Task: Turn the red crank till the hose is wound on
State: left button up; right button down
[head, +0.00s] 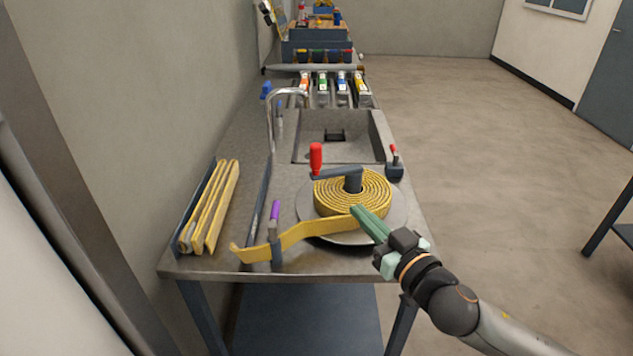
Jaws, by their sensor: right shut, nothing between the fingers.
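The red crank handle (316,158) stands upright at the left end of a dark crank arm (337,173) on the hub of the winder. The yellow hose (352,194) lies in a flat, many-turn coil on the round grey plate (398,214). Its loose end runs left across the bench to the front left edge. My right gripper (360,213) is shut and empty. Its fingertips are at the near right edge of the coil, apart from the red handle; I cannot tell whether they touch the hose. My left gripper is not in view.
Folded yellow hoses (210,206) stand in a rack at the bench's left. A purple-handled lever (275,213) stands by the loose hose end. A small red-knobbed lever (394,160) is right of the coil. A sink (330,148) and tap (270,118) lie behind.

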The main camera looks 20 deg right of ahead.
jog(key=p, duration=0.2)
send_near(317, 170)
jog(key=x, duration=0.5)
jog(key=shift+w+r, duration=0.1)
jog(key=shift+w, duration=0.1)
jog(key=shift+w+a, duration=0.1)
jog(key=shift+w, duration=0.6)
jog(key=shift+a, duration=0.1)
